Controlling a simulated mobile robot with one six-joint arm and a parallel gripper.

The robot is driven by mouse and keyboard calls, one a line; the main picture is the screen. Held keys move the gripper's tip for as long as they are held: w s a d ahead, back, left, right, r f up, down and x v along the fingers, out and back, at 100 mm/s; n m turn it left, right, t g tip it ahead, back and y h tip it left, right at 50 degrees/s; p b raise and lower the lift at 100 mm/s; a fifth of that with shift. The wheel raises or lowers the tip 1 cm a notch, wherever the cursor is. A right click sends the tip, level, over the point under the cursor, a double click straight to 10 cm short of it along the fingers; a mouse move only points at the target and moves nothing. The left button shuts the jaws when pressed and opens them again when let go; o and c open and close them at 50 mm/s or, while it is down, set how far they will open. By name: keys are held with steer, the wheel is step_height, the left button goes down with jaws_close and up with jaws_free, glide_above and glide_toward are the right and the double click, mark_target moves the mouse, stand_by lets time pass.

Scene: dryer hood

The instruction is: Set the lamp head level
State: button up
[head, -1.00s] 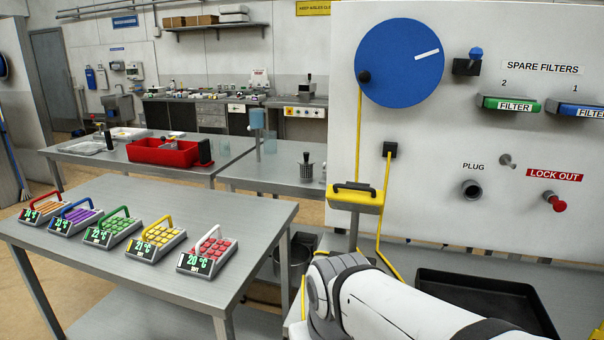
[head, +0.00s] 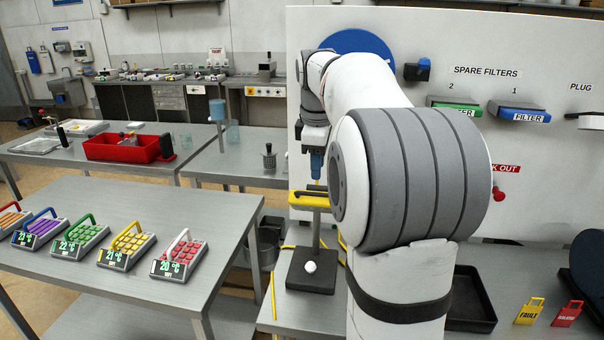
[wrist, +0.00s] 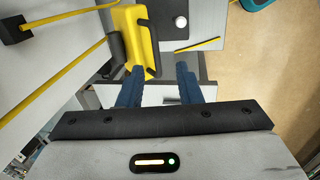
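The yellow lamp head (head: 309,201) with a dark grip bar sits on a post above a dark square base (head: 311,272) that carries a white knob. I cannot tell surely whether the head is level. In the wrist view, the lamp head (wrist: 141,46) and its dark bar are at the upper left, beyond the left finger. My gripper (head: 317,172) points down just above the lamp head. I cannot tell whether a finger touches the lamp.
The wall panel (head: 304,70) stands behind the lamp, its blue disc (head: 352,42) partly hidden by my arm. A yellow cord (wrist: 60,85) runs beside the lamp. A black tray (head: 470,305) lies right of it.

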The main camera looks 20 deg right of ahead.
mark_target(319, 195)
steer(key=f, duration=0.2)
steer(key=w+d+f, duration=0.1)
steer(key=f, duration=0.4)
steer(key=shift+w+d+f+p, duration=0.1)
steer(key=shift+w+d+p, duration=0.05)
steer(key=shift+w+p, duration=0.15)
steer(key=shift+c, duration=0.4)
jaws_close()
